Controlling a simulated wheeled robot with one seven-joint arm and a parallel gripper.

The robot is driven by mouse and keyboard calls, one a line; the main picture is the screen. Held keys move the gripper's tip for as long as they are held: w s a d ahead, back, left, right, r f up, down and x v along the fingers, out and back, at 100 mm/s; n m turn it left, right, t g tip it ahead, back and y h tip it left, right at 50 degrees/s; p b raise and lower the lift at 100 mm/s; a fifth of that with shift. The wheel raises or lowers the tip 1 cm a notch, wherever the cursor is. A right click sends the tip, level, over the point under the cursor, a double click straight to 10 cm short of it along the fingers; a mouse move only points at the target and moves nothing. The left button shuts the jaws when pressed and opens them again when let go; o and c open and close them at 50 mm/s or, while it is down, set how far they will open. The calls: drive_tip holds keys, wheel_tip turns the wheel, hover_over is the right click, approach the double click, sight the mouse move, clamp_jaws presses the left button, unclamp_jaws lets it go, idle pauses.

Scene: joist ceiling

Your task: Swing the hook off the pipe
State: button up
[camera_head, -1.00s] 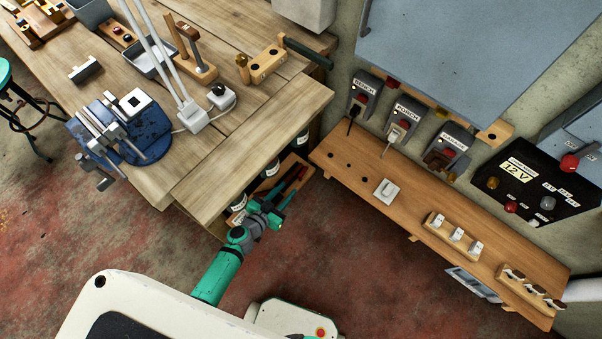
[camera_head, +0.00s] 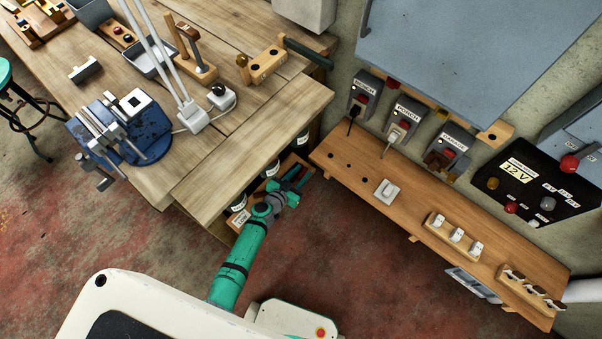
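I cannot make out a hook in this view. A pale, pipe-like cylinder (camera_head: 585,290) enters at the right edge, beside the end of the wooden wall shelf, and no hook shows on its visible part. My gripper (camera_head: 299,178) is at the end of my green arm, low by the right corner of the workbench, in front of a wooden rack with labelled dark containers. It is far to the left of that cylinder. I see nothing clearly held.
The workbench (camera_head: 240,150) carries a blue vise (camera_head: 130,135), a lamp base and wooden tool blocks. The wall shelf (camera_head: 350,185) holds switches and plugs below labelled sockets. A black 12V box (camera_head: 535,180) hangs at right. Red floor (camera_head: 345,245) between bench and shelf is clear.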

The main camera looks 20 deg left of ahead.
drive_tip(key=shift+w, duration=0.1)
drive_tip(key=shift+c, duration=0.3)
clamp_jaws()
drive_tip(key=shift+f+m+h, duration=0.15)
drive_tip(key=shift+m+h, duration=0.55)
drive_tip(key=shift+h, duration=0.1)
drive_tip(key=shift+o, duration=0.3)
unclamp_jaws()
